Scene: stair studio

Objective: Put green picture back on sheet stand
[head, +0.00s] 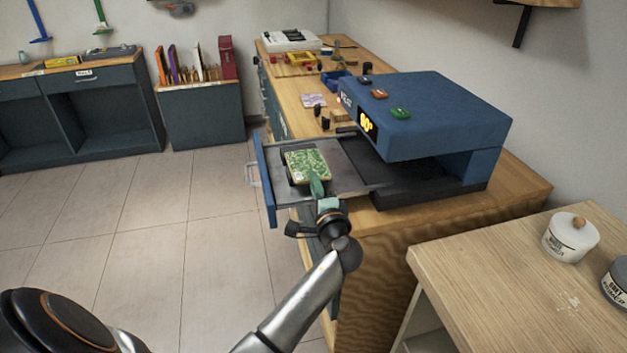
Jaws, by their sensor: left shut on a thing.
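The green picture (308,164) is a small panel with a green and white pattern and a pale edge. It is at the open drawer of the blue machine, above a dark plate. My left gripper (317,187) is shut on its near edge, with a teal finger over that edge. I cannot tell whether the picture touches the drawer. No stand is clearly recognisable; a row of upright coloured sheets or books (183,66) on the low cabinet at the back left may be it. My right gripper is not in view.
A table (470,280) with two jars stands at right. The tiled floor at left is clear.

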